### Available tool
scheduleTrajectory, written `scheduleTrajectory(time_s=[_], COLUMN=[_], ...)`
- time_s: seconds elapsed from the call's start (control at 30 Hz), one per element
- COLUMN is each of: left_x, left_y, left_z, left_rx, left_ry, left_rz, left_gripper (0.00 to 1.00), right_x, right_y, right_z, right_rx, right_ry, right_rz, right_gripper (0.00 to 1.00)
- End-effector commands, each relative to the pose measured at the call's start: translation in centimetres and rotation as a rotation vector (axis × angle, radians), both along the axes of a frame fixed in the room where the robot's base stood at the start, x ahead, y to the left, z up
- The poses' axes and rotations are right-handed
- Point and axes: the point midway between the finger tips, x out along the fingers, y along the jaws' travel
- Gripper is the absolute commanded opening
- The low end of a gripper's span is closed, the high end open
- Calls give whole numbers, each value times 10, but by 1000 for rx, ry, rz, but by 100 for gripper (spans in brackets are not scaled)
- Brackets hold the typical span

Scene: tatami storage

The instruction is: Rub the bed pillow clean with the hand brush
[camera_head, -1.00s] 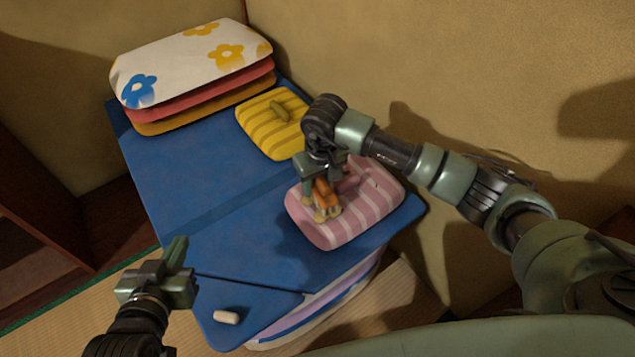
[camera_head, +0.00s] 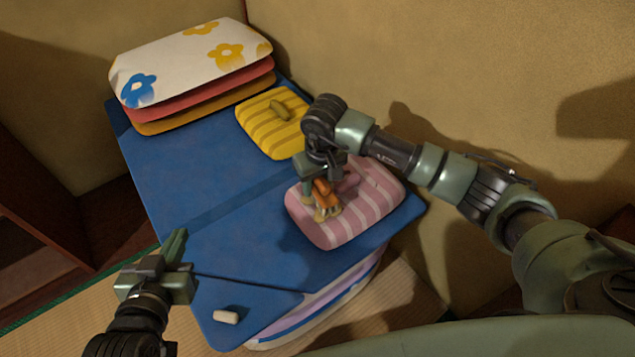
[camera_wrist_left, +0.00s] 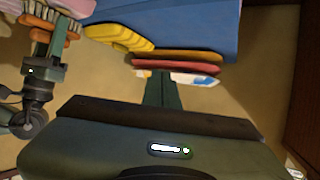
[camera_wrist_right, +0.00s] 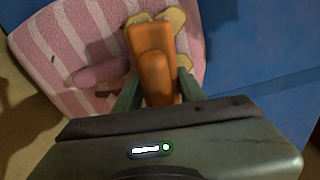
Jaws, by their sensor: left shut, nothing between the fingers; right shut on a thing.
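The bed pillow (camera_head: 365,215) is pink with pale stripes and lies on the right end of the blue surface. It also shows in the right wrist view (camera_wrist_right: 55,50). A pink roll-shaped piece (camera_wrist_right: 100,73) lies on top of it. My right gripper (camera_head: 322,182) is shut on the hand brush (camera_head: 326,197), which has an orange handle and tan bristles. The brush (camera_wrist_right: 155,60) is over the pillow with its bristles at the pillow's top; contact is hard to tell. My left gripper (camera_head: 176,245) is shut and empty, left of the blue surface's front corner.
A yellow striped pillow (camera_head: 262,135) with a small roll on it lies behind the pink one. A stack of cushions with a flowered top (camera_head: 190,65) stands at the back left. A small pale block (camera_head: 226,317) lies at the front. The blue middle (camera_head: 200,165) is clear.

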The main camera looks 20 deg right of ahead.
Motion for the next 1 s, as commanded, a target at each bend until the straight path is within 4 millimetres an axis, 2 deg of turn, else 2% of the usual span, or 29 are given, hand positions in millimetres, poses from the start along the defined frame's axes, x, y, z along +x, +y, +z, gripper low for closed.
scheduleTrajectory(time_s=[1.0], left_x=[6], left_y=[-3], left_z=[11], left_rx=[-15], left_ry=[-60], left_rz=[-4], left_gripper=[0], right_x=[0], right_y=[0], right_z=[-3], right_rx=[0], right_ry=[-1], right_rz=[0], right_gripper=[0])
